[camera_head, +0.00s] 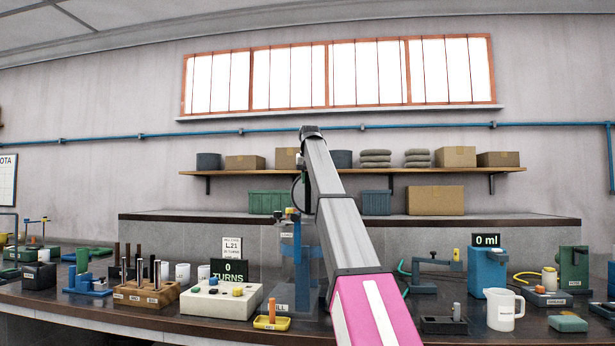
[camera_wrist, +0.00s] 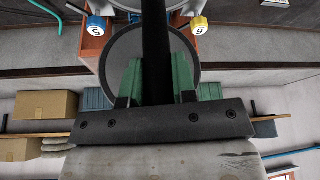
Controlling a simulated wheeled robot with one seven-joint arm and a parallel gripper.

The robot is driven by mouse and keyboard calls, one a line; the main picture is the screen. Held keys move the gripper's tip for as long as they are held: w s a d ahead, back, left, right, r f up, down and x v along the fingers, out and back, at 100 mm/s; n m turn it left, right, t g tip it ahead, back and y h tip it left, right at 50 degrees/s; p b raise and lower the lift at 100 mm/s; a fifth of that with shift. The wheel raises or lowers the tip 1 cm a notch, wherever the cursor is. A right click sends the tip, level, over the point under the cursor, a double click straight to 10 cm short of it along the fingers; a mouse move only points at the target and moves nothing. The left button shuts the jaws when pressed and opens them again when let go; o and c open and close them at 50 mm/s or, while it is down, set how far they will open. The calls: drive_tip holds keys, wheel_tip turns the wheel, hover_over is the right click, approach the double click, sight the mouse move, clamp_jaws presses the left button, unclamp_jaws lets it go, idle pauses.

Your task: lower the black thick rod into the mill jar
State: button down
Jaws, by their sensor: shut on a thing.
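In the wrist view my gripper (camera_wrist: 157,72) is shut on the black thick rod (camera_wrist: 156,30), which stands between its two green fingers. I cannot tell whether the rod's end is above or inside the jar. In the head view the blue mill stand (camera_head: 296,245) is just left of my arm, behind a clear guard.
A wooden rack (camera_head: 146,293) with several rods stands left of the mill. A white button panel (camera_head: 222,299) and a yellow tray (camera_head: 271,322) are near the front. A white jug (camera_head: 503,309) and blue dispenser (camera_head: 488,270) stand right.

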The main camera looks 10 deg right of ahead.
sight(309, 189)
drive_tip(key=shift+f, duration=7.25)
drive_tip(key=c, duration=0.8)
unclamp_jaws()
drive_tip(key=shift+c, duration=0.2)
drive_tip(key=v, duration=1)
drive_tip(key=shift+s+r, duration=0.15)
drive_tip(key=shift+r, duration=0.2)
